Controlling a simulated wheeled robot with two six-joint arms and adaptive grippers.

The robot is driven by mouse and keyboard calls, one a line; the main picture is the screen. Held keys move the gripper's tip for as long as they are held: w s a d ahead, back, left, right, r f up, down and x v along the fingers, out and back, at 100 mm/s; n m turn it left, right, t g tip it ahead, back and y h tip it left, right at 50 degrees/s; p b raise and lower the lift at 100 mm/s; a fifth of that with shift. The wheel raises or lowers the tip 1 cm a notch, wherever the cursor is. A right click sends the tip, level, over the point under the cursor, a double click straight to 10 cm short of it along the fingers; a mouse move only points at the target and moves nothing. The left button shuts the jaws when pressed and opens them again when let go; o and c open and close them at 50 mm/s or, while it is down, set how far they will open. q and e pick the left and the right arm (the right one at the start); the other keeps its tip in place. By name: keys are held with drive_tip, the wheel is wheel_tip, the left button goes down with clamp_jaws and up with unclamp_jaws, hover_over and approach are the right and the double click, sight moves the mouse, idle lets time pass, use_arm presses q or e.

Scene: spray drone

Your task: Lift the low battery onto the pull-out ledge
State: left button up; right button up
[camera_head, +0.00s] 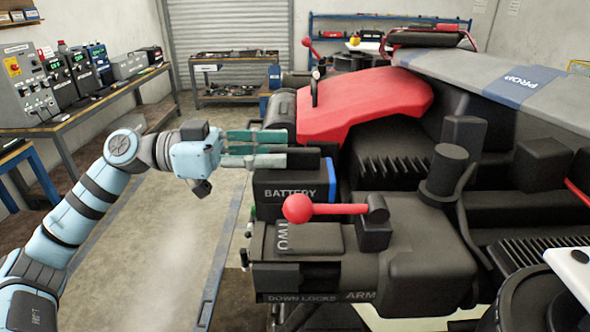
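The battery (290,193) is a dark box with a blue right edge and the word BATTERY on its front. It sits in the machine's left side, behind a red-knobbed lever. My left gripper (286,148) reaches in from the left at the battery's top, its teal fingers pointing right. The fingertips are beside a dark bar on top of the battery; I cannot tell if they touch or hold it. Finger spacing is unclear from this angle. I cannot pick out the pull-out ledge for certain. My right gripper is not in view.
The red ball lever (298,208) stands close in front of the battery. Below it is a dark arm housing (410,262) marked ARM and DOWN LOCKS. A red cover (370,100) lies behind. A bench (95,105) with instruments lines the left wall; the floor between is clear.

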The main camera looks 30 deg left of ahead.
sight(295, 148)
use_arm(q)
drive_tip(key=p+x, duration=0.1)
drive_tip(key=x, duration=0.1)
drive_tip(key=p+x, duration=0.1)
drive_tip(key=p, duration=0.1)
drive_tip(key=shift+d+r, duration=0.4)
drive_tip(key=shift+d, duration=0.05)
drive_tip(key=shift+w+d+f, duration=0.1)
drive_tip(key=shift+d+f, duration=0.05)
drive_tip(key=shift+f, duration=0.1)
clamp_jaws()
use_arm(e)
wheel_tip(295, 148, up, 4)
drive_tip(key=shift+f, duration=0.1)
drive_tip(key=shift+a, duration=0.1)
